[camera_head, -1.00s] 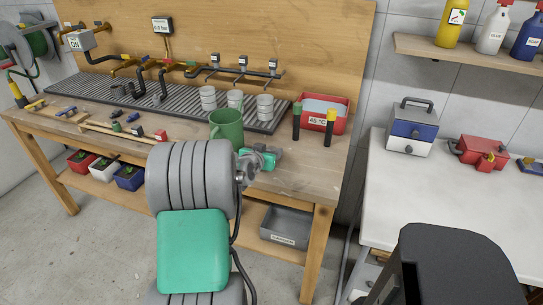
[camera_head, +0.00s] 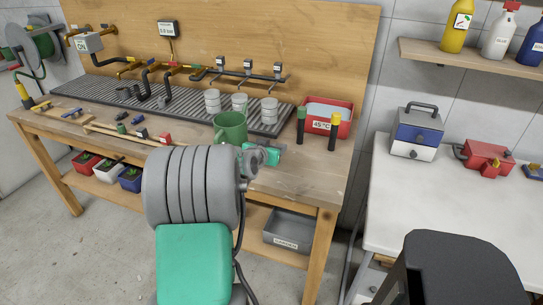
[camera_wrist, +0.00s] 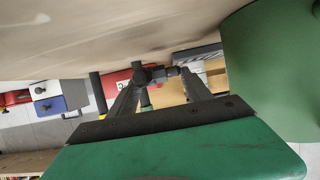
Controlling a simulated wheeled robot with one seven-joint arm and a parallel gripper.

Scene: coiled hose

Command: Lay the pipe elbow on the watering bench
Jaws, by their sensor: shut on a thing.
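My gripper (camera_wrist: 158,82) is shut on the pipe elbow (camera_wrist: 150,75), a small dark fitting between its fingertips in the wrist view. In the head view my gripper is small, partly hidden by my own arm, and close over the front of the wooden watering bench (camera_head: 300,185), just right of the green mug (camera_head: 230,127). I cannot make out the elbow there. In the wrist view, the bench top (camera_wrist: 110,35) fills the upper part and the mug (camera_wrist: 275,70) stands close on the right. I cannot tell whether the elbow touches the bench.
A red water basin (camera_head: 343,130) and two dark bottles (camera_head: 301,125) stand right of the gripper. Grey cups (camera_head: 240,105) stand on the ribbed drain strip behind. Small fittings and a wooden rack (camera_head: 128,135) lie left. The bench's front right top looks mostly clear.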

